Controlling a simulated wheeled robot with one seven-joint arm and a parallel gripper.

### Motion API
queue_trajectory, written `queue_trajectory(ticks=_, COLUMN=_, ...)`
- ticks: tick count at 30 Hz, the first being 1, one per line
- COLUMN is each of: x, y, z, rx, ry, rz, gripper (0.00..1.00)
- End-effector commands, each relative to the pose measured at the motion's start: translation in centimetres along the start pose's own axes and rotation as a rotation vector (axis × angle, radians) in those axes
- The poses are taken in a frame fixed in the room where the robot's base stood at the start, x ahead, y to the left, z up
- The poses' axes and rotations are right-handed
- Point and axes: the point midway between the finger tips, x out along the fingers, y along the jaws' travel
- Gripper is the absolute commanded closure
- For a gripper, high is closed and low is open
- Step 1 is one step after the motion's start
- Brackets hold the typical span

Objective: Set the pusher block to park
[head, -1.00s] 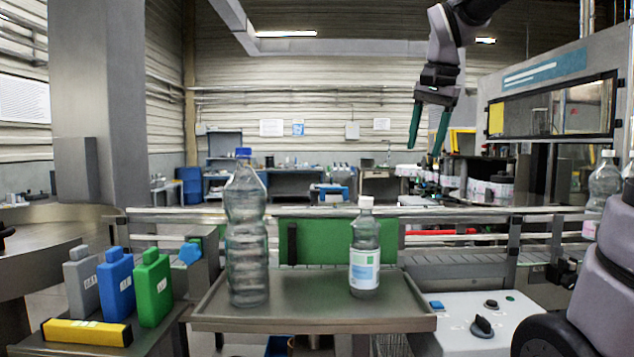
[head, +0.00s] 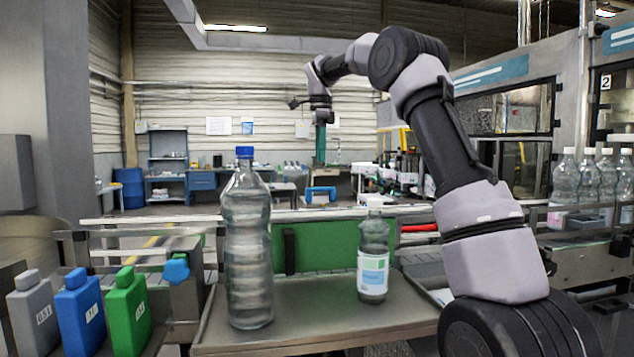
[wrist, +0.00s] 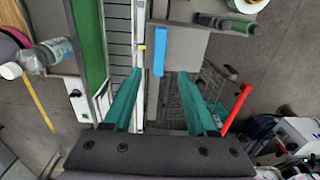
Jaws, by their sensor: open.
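My gripper (head: 320,158) hangs fingers-down beyond the conveyor in the head view, its teal fingers seen nearly edge-on. In the wrist view my gripper (wrist: 159,74) is open and empty. A blue upright bar (wrist: 159,50) on a grey plate (wrist: 185,48) lies just ahead, between the fingertips in the picture; contact cannot be told. A blue handle (head: 320,192) shows below the gripper in the head view, probably the same part. No label marks the pusher block, and I cannot read a park mark. A small yellow mark (wrist: 142,47) sits beside the rail left of the bar.
A red lever (wrist: 238,107) rises right of the fingers. A green panel (head: 345,246) lines the conveyor. A large clear bottle (head: 248,240) and a small labelled bottle (head: 373,255) stand on the near tray (head: 300,310). Several bottles (head: 590,180) stand at the right.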

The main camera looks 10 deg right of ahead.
Motion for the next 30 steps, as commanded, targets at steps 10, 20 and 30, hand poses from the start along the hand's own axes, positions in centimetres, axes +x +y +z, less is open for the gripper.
queue_trajectory(ticks=10, x=6.4, y=0.1, z=-0.1, rx=-0.001, ry=-0.001, rz=0.001, gripper=0.43)
queue_trajectory(ticks=20, x=8.6, y=0.0, z=0.0, rx=-0.002, ry=-0.001, rz=-0.002, gripper=0.43)
queue_trajectory(ticks=30, x=8.6, y=0.0, z=0.0, rx=-0.002, ry=-0.001, rz=-0.002, gripper=0.96)
